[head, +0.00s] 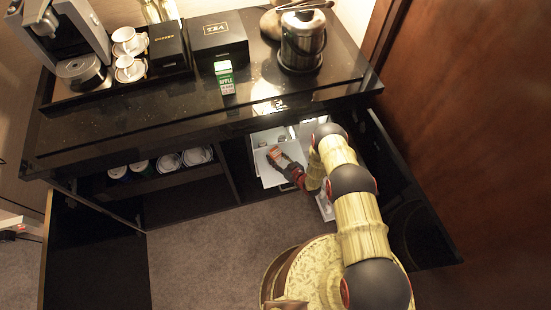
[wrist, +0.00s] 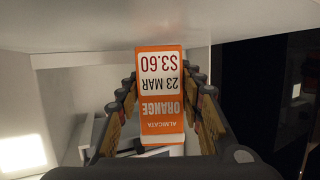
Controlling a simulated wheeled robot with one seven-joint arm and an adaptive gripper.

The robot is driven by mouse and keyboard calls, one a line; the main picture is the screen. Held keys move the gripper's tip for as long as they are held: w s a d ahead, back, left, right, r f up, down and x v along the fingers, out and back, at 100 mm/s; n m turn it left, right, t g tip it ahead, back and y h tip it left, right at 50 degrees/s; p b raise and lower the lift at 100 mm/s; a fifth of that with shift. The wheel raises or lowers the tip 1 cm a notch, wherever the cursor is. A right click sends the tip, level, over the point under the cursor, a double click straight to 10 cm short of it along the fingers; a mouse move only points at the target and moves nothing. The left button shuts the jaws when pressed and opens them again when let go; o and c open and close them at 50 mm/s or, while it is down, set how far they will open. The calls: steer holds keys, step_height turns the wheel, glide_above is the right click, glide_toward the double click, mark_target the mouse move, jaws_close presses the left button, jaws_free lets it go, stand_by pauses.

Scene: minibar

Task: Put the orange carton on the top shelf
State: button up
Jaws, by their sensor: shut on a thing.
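The orange carton (wrist: 161,95) is orange and white, with "ORANGE", "23 MAR" and "$3.60" reading upside down in the wrist view. My gripper (wrist: 163,110) is shut on it, with one finger along each side. In the head view my gripper (head: 280,160) reaches into the white interior of the open minibar fridge (head: 262,138), and a small part of the carton (head: 273,152) shows at its tip. A white shelf surface (head: 268,180) shows near the gripper. I cannot tell whether the carton touches a shelf.
A green and white apple carton (head: 226,84) stands on the black counter (head: 150,115), above the fridge. A steel ice bucket (head: 302,42), dark boxes (head: 218,38) and a coffee machine (head: 65,35) stand there too. White fridge walls (wrist: 60,100) are close around my gripper.

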steer(key=shift+w+f, duration=0.1)
steer(key=shift+f, duration=0.15)
steer(key=shift+f, duration=0.1)
steer(key=o, duration=1.3)
steer(key=shift+r, duration=0.25)
steer(key=p+v, duration=0.3)
steer(key=v, duration=0.8)
steer(key=shift+d, duration=0.1)
steer(key=shift+s+d, duration=0.15)
steer(key=shift+s, duration=0.25)
